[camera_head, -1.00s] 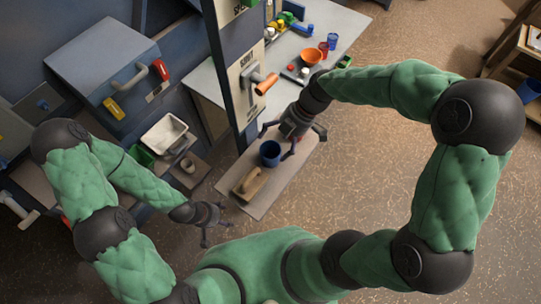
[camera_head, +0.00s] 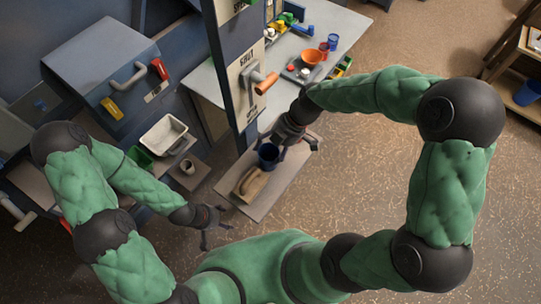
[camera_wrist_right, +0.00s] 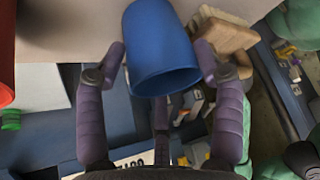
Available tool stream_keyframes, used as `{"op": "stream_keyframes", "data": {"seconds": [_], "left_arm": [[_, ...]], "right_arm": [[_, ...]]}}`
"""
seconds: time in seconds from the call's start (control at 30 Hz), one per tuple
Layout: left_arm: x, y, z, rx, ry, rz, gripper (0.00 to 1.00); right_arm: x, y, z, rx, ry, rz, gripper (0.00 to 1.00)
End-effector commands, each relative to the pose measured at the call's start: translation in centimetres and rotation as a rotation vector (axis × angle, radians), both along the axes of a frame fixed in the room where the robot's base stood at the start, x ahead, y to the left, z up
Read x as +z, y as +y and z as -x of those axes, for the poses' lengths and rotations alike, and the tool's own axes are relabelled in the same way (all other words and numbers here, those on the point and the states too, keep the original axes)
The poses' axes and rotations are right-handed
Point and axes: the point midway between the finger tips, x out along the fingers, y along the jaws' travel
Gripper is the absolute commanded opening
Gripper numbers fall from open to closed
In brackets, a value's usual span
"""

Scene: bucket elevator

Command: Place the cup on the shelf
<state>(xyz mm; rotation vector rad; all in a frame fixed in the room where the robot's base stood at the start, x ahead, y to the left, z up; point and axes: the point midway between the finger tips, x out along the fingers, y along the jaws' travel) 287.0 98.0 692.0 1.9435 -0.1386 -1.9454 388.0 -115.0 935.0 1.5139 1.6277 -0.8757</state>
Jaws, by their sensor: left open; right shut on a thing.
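A blue cup (camera_head: 268,155) is at the far end of a light board (camera_head: 262,207), beside a wooden-handled brush-like object (camera_head: 251,184). My right gripper (camera_head: 279,148) is at the cup from its far right side. In the right wrist view the blue cup (camera_wrist_right: 160,50) fills the space between the fingers of my right gripper (camera_wrist_right: 160,62), which is shut on it. Whether the cup's base touches the board cannot be told. My left gripper (camera_head: 213,228) is open and empty, left of the board's near end.
A dark post with an orange-handled lever (camera_head: 266,83) rises just beyond the board. The table (camera_head: 205,85) behind holds an orange bowl (camera_head: 312,58), coloured cups and small items. A white bin (camera_head: 163,136) and small grey cup (camera_head: 188,166) stand left.

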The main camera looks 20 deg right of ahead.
Motion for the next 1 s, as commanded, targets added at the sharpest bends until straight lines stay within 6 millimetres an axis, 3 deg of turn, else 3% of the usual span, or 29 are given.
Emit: {"op": "stream_keyframes", "data": {"seconds": [0.27, 0.57, 0.77, 1.0], "left_arm": [[0.1, 0.0, 0.0, 0.000, 0.000, 0.000, 0.69], [1.2, 0.0, 0.0, 0.000, 0.000, 0.000, 0.69], [1.3, 0.0, 0.0, 0.000, 0.000, 0.000, 0.69], [1.7, 0.0, 0.0, 0.000, 0.000, 0.000, 0.69]], "right_arm": [[0.3, 0.0, 0.1, 0.001, 0.002, 0.000, 0.33], [3.6, 0.0, 0.0, 0.000, -0.001, 0.000, 0.33], [3.6, -2.5, 3.1, -0.006, 0.002, 0.000, 0.33], [3.6, -6.6, 8.3, -0.011, 0.001, 0.001, 0.33]]}}
